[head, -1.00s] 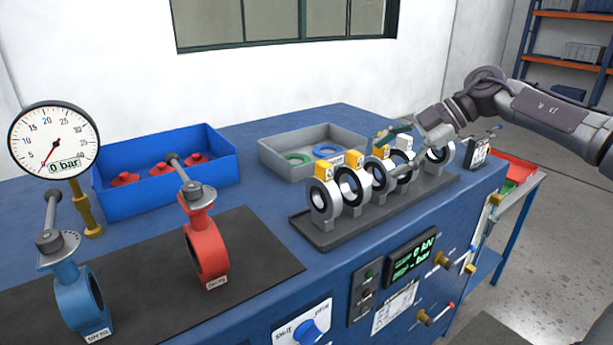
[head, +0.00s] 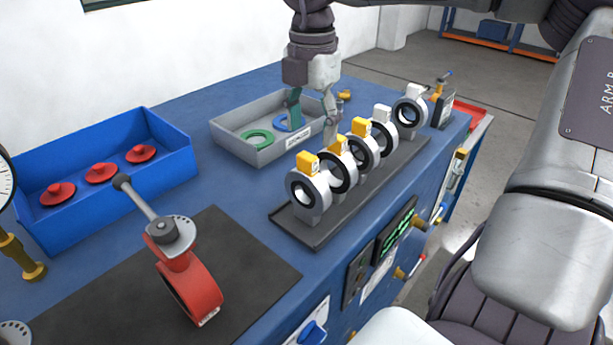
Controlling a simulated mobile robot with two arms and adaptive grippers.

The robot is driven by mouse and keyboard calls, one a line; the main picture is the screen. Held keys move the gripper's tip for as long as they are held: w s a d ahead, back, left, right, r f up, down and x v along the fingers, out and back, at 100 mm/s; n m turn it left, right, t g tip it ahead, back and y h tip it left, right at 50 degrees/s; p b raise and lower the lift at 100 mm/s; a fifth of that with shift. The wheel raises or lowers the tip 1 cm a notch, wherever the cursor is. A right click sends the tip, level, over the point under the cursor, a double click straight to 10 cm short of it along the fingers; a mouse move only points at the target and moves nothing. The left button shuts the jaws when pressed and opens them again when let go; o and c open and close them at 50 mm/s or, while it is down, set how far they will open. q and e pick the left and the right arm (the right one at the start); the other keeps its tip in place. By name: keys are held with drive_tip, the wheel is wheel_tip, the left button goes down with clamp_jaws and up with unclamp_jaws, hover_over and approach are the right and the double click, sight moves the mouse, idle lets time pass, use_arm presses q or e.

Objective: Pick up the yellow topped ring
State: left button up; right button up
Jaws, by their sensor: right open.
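Several grey-white rings stand upright in a row on a black rack (head: 312,238). Three have yellow tops: the nearest yellow-topped ring (head: 311,200), the second one (head: 345,162) and the third one (head: 366,142). The two farthest, a white-topped ring (head: 384,113) and another white-topped ring (head: 407,114), are to the right. My right gripper (head: 314,128) points down with fingers apart, just behind the row and in front of or over the grey tray. Nothing shows between its fingers. Whether a finger touches a ring is unclear. My left gripper is out of view.
A blue bin (head: 60,226) holds red parts. A red valve (head: 188,283) with a lever stands on a dark mat (head: 243,262). Blue table surface is free between bin and rack.

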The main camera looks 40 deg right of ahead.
sight(307, 155)
drive_tip(key=f, duration=0.1)
drive_tip(key=f+p, duration=0.1)
drive_tip(key=f, duration=0.1)
drive_tip(key=shift+a+p, duration=0.25)
drive_tip(key=shift+p, duration=0.05)
wheel_tip(307, 155, down, 3)
drive_tip(key=shift+a+f+p, duration=0.1)
drive_tip(key=shift+f+p, duration=0.1)
drive_tip(key=shift+p, duration=0.55)
drive_tip(key=shift+w+f, duration=0.1)
drive_tip(key=shift+f, duration=0.2)
drive_tip(key=shift+r, duration=0.1)
drive_tip(key=c, duration=0.5)
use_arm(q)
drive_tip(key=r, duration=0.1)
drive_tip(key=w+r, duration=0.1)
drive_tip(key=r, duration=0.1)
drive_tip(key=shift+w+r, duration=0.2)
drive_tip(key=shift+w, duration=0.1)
use_arm(e)
clamp_jaws()
